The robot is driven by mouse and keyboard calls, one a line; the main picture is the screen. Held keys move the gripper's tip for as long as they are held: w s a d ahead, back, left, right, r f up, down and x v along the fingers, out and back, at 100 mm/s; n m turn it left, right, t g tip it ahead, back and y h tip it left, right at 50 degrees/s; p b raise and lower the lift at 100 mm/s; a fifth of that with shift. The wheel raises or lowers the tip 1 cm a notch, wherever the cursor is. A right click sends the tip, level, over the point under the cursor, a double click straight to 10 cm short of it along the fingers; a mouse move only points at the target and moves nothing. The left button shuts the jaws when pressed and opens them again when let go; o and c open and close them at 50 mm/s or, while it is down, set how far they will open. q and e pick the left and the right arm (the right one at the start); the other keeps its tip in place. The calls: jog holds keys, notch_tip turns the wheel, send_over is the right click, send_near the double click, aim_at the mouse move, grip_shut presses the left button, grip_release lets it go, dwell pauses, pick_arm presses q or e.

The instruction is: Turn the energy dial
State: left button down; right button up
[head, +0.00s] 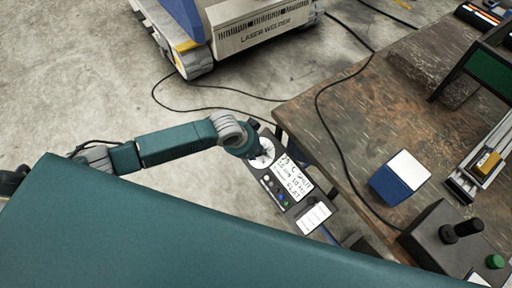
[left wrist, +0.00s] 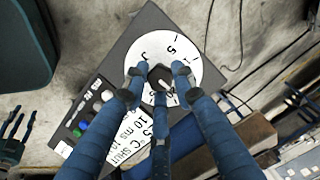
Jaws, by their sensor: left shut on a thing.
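The energy dial is a black knob (left wrist: 160,77) on a white round scale plate (left wrist: 198,42) with dark marks and figures, on a dark control panel (left wrist: 130,55). In the head view the white scale plate (head: 266,153) shows beside my gripper, at the panel's upper end. My left gripper (head: 256,155) reaches in from the left and is shut on the knob. In the left wrist view its blue fingers (left wrist: 158,84) close around the knob, hiding part of it. A dark fingered shape at the left edge there may be my right gripper (left wrist: 13,130); its opening is unclear.
The panel also bears a white display with text (head: 292,180), small coloured buttons (head: 283,198) and a white label (head: 313,217). A worn workbench (head: 345,120) stands at right, with a blue-and-white box (head: 400,178) and a cable. A laser welder cabinet (head: 265,25) stands behind on open concrete floor.

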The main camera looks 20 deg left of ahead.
pick_arm(q)
jog(key=m+t+p, duration=0.1)
jog(key=m+p, duration=0.2)
jog(key=m, duration=0.3)
jog(key=shift+r, duration=0.15)
jog(key=m+t+p, duration=0.1)
jog(key=m, duration=0.3)
jog(key=shift+m+t+p, duration=0.4)
jog(key=shift+m+p, duration=0.05)
jog(key=shift+m, duration=0.75)
jog(key=c, duration=1.4)
grip_release()
jog(key=shift+s, duration=0.1)
jog(key=shift+c, duration=0.2)
jog(key=shift+f, duration=0.2)
jog(key=shift+s, duration=0.1)
jog(key=v, duration=1.2)
